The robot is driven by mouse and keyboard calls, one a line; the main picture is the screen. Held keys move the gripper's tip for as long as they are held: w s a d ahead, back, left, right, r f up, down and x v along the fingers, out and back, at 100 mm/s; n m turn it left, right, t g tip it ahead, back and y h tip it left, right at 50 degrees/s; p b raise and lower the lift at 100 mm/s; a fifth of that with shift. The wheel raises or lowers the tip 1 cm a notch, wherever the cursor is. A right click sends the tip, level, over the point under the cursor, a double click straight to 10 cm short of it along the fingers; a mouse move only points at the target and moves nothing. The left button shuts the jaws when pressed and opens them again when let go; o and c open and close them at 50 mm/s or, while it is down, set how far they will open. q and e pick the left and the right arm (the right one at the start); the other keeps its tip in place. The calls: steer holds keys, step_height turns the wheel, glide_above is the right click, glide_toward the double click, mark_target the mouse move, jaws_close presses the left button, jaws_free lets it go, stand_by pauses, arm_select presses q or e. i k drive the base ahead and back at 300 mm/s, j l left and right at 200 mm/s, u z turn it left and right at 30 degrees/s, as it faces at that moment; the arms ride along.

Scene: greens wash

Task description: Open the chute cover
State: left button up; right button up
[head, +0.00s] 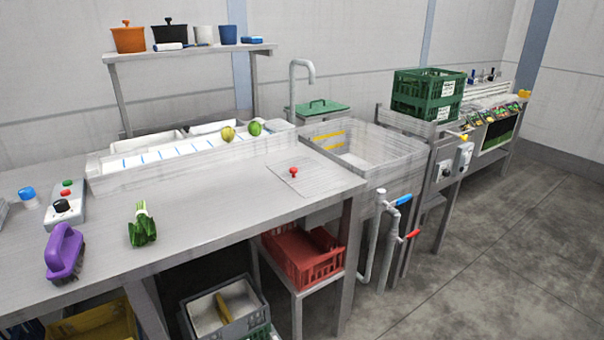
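A flat grey square cover (306,179) with a red knob (293,170) lies flush on the right end of the steel worktop; it looks like the chute cover and it is closed. A green lid with a handle (321,107) lies further back, beside the tap and behind the sink. Neither of my grippers shows in the head view.
A purple brush (65,252), a bunch of greens (142,226) and a control box (65,205) stand on the worktop's left part. A trough (175,150) runs behind. A sink (365,150) adjoins on the right. A red crate (302,262) sits below. The worktop around the cover is clear.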

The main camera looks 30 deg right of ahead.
mark_target(308, 177)
steer(key=i+l, duration=0.2)
steer(key=l, duration=0.15)
steer(key=i+l, duration=0.2)
steer(key=l, duration=0.15)
steer(key=i+l, duration=0.15)
steer(key=l, duration=0.25)
